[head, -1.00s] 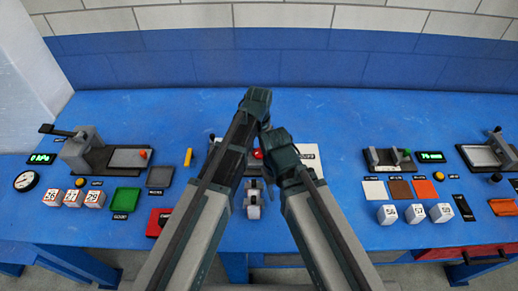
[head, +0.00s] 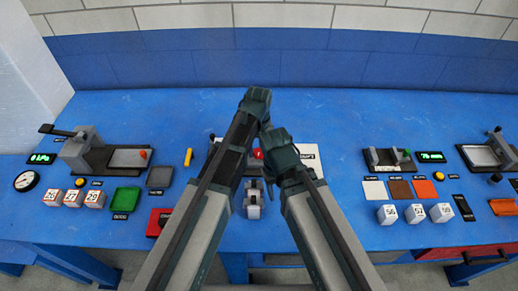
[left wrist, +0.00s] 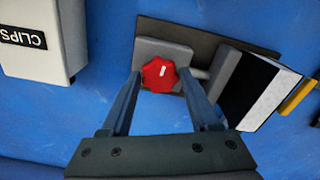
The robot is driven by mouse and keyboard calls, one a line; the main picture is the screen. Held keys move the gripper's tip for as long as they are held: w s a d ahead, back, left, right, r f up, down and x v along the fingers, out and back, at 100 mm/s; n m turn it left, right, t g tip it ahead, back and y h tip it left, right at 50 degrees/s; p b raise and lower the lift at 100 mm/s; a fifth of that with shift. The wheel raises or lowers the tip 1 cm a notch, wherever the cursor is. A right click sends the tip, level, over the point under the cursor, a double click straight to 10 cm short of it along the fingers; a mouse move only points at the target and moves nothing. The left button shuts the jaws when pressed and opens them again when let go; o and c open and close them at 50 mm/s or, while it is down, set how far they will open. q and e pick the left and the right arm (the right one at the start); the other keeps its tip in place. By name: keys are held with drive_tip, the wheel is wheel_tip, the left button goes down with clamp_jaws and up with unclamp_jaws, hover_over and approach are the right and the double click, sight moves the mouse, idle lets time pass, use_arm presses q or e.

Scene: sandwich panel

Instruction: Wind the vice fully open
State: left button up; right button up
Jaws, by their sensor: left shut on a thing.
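The vice's red knob (left wrist: 160,73) with a white mark sits on a grey block (left wrist: 180,52) of the vice in the left wrist view. The knob also shows in the head view (head: 258,154), between my arms. My left gripper (left wrist: 162,78) is shut on the red knob, one finger on each side. The vice's dark base plate (left wrist: 222,42) lies under the grey block, and a short rod runs from the block toward a black and white part. My right gripper (head: 285,150) is close beside the left arm; its fingers are hidden. My arms cover most of the vice in the head view.
A white box labelled CLIPS (left wrist: 38,55) stands near the vice. A yellow piece (head: 188,157) and a green tray (head: 125,199) lie to the left. Several white cubes and coloured squares lie to the right. The blue table behind is clear.

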sight(258, 152)
use_arm(q)
drive_tip(key=shift+n, duration=0.6)
drive_tip(key=o, duration=1.4)
drive_tip(key=shift+c, duration=0.2)
drive_tip(key=shift+r, duration=0.1)
wheel_tip(258, 152, up, 14)
drive_tip(key=p, duration=1.4)
use_arm(e)
wheel_tip(258, 152, up, 14)
use_arm(q)
drive_tip(key=shift+f, duration=0.2)
use_arm(e)
drive_tip(key=shift+f, duration=0.15)
use_arm(q)
drive_tip(key=shift+a, duration=0.1)
